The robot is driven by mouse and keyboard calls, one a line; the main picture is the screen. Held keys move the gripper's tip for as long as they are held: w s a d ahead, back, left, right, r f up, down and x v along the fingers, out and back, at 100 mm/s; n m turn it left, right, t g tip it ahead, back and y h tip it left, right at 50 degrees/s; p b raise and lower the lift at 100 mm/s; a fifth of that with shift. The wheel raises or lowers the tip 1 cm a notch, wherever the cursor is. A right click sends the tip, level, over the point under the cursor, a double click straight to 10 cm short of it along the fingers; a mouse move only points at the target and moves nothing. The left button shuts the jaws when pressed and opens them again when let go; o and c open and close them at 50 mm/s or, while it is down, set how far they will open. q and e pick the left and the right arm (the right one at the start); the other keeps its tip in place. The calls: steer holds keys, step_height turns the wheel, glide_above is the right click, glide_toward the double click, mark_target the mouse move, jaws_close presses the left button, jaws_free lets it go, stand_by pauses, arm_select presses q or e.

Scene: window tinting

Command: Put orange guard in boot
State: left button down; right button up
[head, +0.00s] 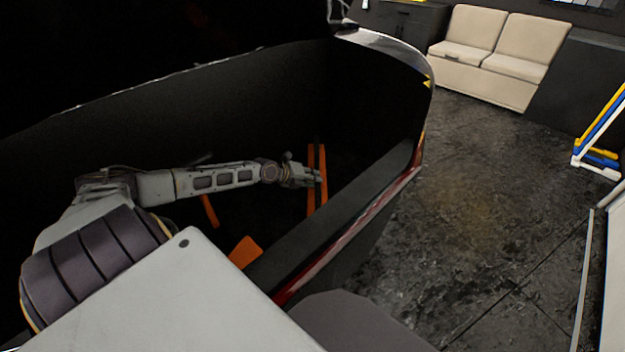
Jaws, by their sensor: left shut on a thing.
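My left arm reaches into the dark, open boot (370,160) of the car. Its gripper (315,176) is shut on an orange guard (311,200), which shows as two long, upright-looking orange strips side by side, at the right end of the boot. The gripper covers part of the strips. The dark interior hides whether the guard's lower end touches the boot floor. Another orange piece (209,211) shows below my left forearm, and a broader orange piece (245,251) lies nearer, partly hidden by my body. My right gripper is out of view.
The boot's near sill (345,215) runs along the right of the opening. Beyond it the dark floor (470,190) is clear. A cream sofa (495,55) stands at the back, and a blue, yellow and white stand (603,135) is at the far right.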

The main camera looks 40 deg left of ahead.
arm_select(q)
steer(key=c, duration=1.6)
jaws_free()
steer(key=o, duration=0.3)
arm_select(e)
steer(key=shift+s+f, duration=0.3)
arm_select(q)
steer(key=shift+s+r, duration=0.1)
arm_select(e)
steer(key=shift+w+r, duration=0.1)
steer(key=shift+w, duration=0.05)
